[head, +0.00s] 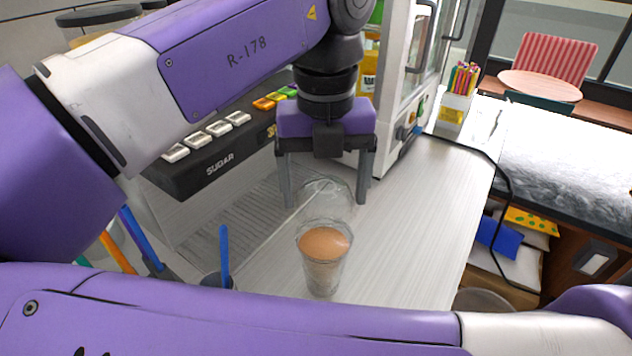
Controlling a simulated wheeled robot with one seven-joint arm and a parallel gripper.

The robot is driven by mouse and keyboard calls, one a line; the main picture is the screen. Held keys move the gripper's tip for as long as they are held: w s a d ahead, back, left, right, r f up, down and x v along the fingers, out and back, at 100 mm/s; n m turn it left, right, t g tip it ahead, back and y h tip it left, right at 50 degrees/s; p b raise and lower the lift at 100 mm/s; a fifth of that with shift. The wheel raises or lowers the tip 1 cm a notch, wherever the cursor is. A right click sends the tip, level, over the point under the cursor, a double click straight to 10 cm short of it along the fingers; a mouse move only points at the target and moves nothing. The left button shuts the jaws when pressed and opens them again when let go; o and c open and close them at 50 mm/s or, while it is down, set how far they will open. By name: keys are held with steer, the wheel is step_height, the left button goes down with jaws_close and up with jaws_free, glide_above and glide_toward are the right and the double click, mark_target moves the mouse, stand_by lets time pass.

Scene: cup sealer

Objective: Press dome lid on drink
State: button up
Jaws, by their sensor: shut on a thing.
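A clear cup (322,273) with a light brown drink stands upright on the pale counter. A clear dome lid (325,204) is between the fingers of my gripper (326,200), which points down and is shut on it. In the picture the lid shows just above the cup's rim and its lower edge overlaps the rim area. Whether the lid touches the cup, or is above or behind it, I cannot tell from this view.
A black sugar dispenser (222,170) with several buttons is at the left. A white machine (397,120) stands behind, with a straw holder (453,110) to its right. A black cable (508,190) crosses the counter's right side. The counter (420,220) right of the cup is clear.

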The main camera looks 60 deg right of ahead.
steer(key=shift+f, duration=0.2)
step_height(320, 180, down, 4)
steer(key=b, duration=0.5)
steer(key=shift+f, duration=0.15)
steer(key=shift+f+b, duration=0.3)
steer(key=shift+f, duration=0.55)
steer(key=shift+p, duration=0.6)
stand_by(0.4)
steer(key=shift+f+p, duration=0.15)
steer(key=shift+p, duration=0.25)
stand_by(1.4)
steer(key=o, duration=1.2)
steer(key=shift+c, duration=0.2)
